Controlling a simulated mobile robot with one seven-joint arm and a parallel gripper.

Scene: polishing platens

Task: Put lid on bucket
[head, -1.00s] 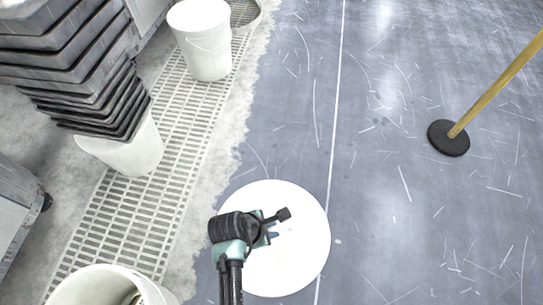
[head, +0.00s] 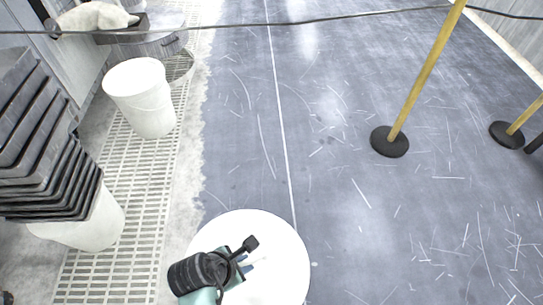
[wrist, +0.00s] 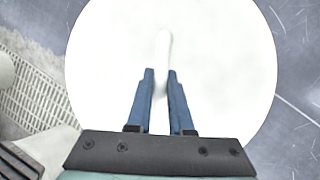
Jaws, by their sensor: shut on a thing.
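A round white lid (head: 280,240) is below my gripper, over the grey floor at the bottom of the head view. It fills most of the wrist view (wrist: 220,60). My gripper (wrist: 161,72) is shut on the lid's narrow raised white handle (wrist: 163,48). In the head view the dark wrist parts cover part of the lid and mostly hide the fingers. A white bucket (head: 146,105) stands upright on the floor grating at the upper left. Its top looks pale, and I cannot tell whether it is open.
Dark stacked trays (head: 45,150) rest over another white bucket (head: 85,225) at the left. A yellow post with a black base (head: 390,142) stands on the right, with another base (head: 506,135) beyond. A dark cable crosses the top. The scratched middle floor is clear.

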